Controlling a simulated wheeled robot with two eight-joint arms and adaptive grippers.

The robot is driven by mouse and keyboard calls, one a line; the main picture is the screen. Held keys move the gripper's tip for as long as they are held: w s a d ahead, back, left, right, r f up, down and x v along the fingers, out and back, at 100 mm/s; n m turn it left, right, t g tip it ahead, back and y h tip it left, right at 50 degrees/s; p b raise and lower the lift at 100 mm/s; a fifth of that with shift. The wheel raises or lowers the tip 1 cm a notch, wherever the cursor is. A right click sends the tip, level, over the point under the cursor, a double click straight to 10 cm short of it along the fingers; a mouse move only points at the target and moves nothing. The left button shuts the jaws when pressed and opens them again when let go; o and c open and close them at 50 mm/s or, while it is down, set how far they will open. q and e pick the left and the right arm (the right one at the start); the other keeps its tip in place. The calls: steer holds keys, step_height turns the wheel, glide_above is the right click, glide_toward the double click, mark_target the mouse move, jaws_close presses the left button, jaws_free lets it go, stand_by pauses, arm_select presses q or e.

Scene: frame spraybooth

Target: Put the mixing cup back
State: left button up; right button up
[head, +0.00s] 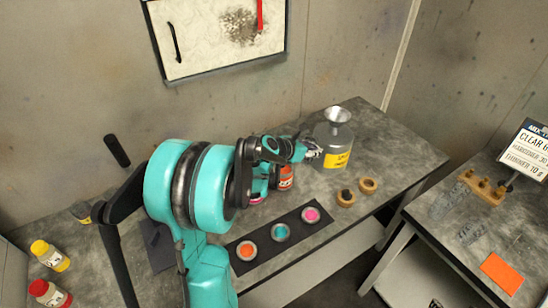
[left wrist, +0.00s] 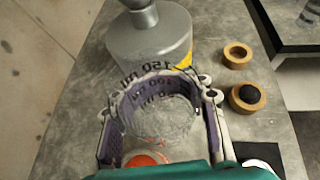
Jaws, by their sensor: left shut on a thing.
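My left gripper (head: 306,150) reaches over the grey table. In the left wrist view, its two fingers (left wrist: 160,98) are shut around the clear mixing cup (left wrist: 160,115), which has dark millilitre marks on its wall. The cup looks empty. In the head view the cup shows only as a small pale shape at the fingertips. A grey metal can with a funnel-like top and yellow label (head: 334,140) stands just beyond the cup; it also shows in the left wrist view (left wrist: 150,40). Whether cup and can touch, I cannot tell. My right gripper is out of view.
A dark mat (head: 262,243) bears orange, teal and pink pots. A red bottle (head: 286,178) is partly hidden by my arm. A second table (head: 445,225) stands right, past a gap.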

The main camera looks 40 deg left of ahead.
arm_select(q)
steer(key=w+a+f+n, duration=0.1)
steer(key=w+a, duration=0.1)
steer(key=a, duration=0.6)
steer(key=w+a+f, duration=0.1)
steer(key=w+a, duration=0.1)
steer(key=a, duration=0.7)
steer(key=shift+y, duration=0.3)
steer(key=f, duration=0.2)
steer(key=f+b, duration=0.1)
steer(key=f, duration=0.3)
steer(key=shift+s+a+f, duration=0.2)
steer(key=shift+a, duration=0.05)
step_height(320, 180, down, 4)
steer(key=shift+r+b, duration=0.15)
steer(key=shift+b, duration=0.7)
steer(key=shift+d, duration=0.1)
steer(key=shift+f, duration=0.35)
steer(key=o, duration=1.4)
steer(key=shift+c, duration=0.2)
steer(key=shift+r, duration=0.1)
